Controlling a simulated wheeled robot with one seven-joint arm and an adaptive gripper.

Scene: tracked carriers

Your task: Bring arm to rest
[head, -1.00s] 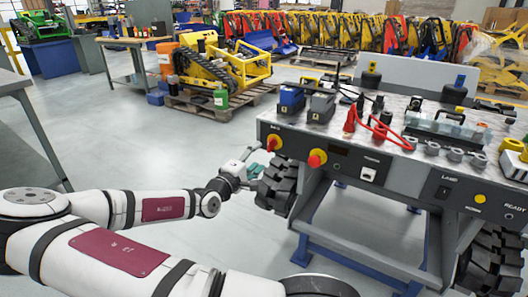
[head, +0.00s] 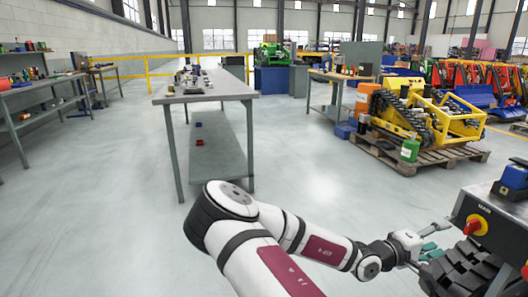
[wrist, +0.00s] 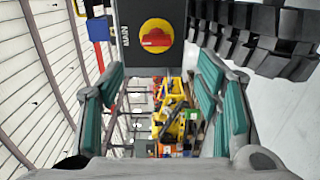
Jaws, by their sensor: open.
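My gripper (head: 432,247) shows at the lower right in the head view, at the end of my white arm. It is beside the tracked carrier's panel (head: 462,215) and close above its black track (head: 455,275). In the wrist view my gripper (wrist: 160,100) is open, with teal pads spread apart and nothing between them. The red and yellow main switch (wrist: 156,36) shows beyond the fingers at the top; it also shows in the head view (head: 473,227). I cannot tell the exact gap between fingertips and panel.
A grey workbench (head: 215,87) with small items stands ahead at the centre left. A yellow tracked machine (head: 430,115) sits on a pallet (head: 425,160) at the right. More benches (head: 35,92) line the left wall. The floor (head: 100,230) at the left is clear.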

